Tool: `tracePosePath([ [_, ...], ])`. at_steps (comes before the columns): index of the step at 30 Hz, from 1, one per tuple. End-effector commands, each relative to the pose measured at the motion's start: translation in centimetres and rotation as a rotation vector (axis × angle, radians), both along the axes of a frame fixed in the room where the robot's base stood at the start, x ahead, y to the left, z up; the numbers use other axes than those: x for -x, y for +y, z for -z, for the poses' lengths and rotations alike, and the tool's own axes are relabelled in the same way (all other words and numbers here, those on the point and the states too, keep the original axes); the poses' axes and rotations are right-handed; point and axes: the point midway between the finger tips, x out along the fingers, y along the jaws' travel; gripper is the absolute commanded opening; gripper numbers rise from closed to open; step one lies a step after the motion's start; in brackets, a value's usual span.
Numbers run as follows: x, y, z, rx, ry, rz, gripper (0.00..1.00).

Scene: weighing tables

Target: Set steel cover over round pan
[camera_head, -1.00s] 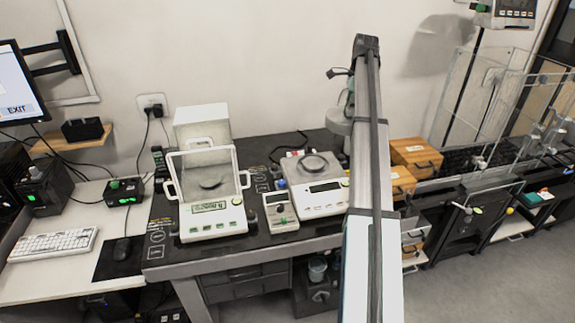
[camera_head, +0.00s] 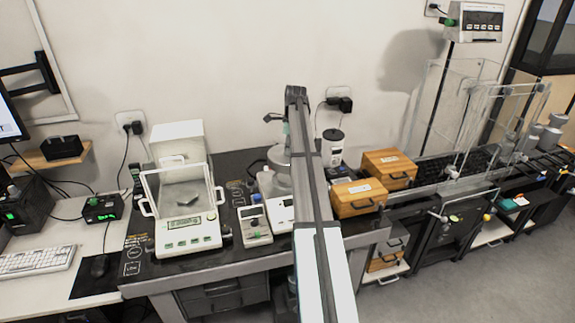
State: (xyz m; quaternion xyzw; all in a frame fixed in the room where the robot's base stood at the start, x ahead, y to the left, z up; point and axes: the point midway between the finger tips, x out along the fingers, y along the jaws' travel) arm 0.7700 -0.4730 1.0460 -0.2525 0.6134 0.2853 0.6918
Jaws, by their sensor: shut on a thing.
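My arm stretches up the middle of the view, and its wrist (camera_head: 280,168) hangs at its left side over the right-hand white balance (camera_head: 281,212). My gripper's fingers are hidden behind the arm, so I cannot see what they hold. The arm covers most of that balance and its round pan. I cannot make out the steel cover.
A handheld-size grey meter (camera_head: 256,228) stands between the balances. A clear-walled conveyor (camera_head: 470,160) lies further right. A keyboard (camera_head: 38,262) is at far left.

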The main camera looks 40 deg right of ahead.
Motion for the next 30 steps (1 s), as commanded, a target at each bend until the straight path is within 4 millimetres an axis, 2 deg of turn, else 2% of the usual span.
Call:
tracePosePath([
  [3, 0.1, 0.1, 2.3, -0.001, 0.001, 0.000, 0.00],
  [6, 0.1, 0.0, 3.8, -0.001, 0.001, -0.001, 0.00],
  [14, 0.0, 0.0, 5.4, 0.000, 0.000, -0.001, 0.00],
  [22, 0.0, 0.0, 8.7, -0.001, 0.001, -0.002, 0.00],
  [30, 0.0, 0.0, 9.2, 0.001, -0.001, -0.002, 0.00],
])
